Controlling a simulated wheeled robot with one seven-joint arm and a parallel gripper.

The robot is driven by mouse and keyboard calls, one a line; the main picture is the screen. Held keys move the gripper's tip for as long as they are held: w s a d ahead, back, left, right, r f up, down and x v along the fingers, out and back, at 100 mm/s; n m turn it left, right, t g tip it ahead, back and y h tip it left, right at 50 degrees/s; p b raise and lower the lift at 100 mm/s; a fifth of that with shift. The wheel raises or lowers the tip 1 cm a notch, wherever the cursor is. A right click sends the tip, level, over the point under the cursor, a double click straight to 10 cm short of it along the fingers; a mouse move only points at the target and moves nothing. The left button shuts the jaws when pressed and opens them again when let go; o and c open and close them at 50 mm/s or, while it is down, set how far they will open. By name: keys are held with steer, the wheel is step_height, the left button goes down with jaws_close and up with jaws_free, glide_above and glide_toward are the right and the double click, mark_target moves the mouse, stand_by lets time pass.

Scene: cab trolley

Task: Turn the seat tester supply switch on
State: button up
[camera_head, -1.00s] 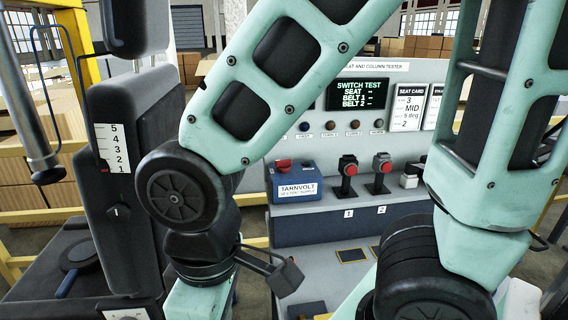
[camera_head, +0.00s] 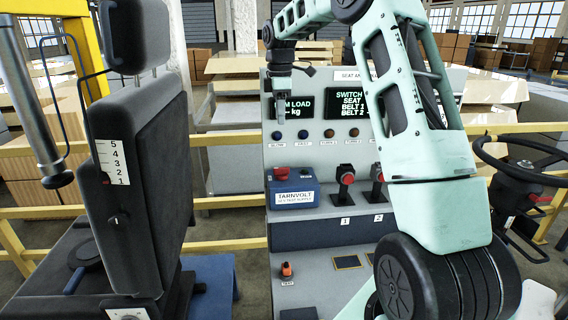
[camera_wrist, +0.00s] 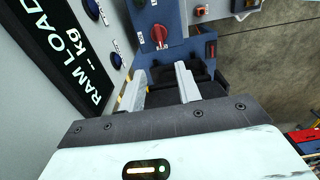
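The blue Tarnvolt test supply box (camera_head: 308,196) stands on the tester's ledge in the head view. Its red rotary switch knob (camera_head: 281,171) is on the upper left of the box. The knob also shows in the wrist view (camera_wrist: 160,34), on the blue face beyond the fingers. I cannot read its on or off setting. My gripper (camera_head: 280,117) hangs fingers down in front of the tester panel, above the box and apart from it. In the wrist view, my gripper (camera_wrist: 160,84) is open, with nothing between its two fingers.
The RAM LOAD display (camera_head: 297,108) is close beside my gripper. Coloured buttons (camera_head: 303,135) line the panel below it. A red-topped belt buckle stand (camera_head: 346,182) is right of the box. A black seat (camera_head: 145,170) stands left, and a steering wheel (camera_head: 520,160) right.

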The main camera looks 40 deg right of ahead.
mark_target(281, 172)
step_height(281, 172, down, 17)
steer(key=p, duration=0.4)
steer(key=shift+d+f+p, duration=0.15)
steer(key=shift+p, duration=0.15)
jaws_close()
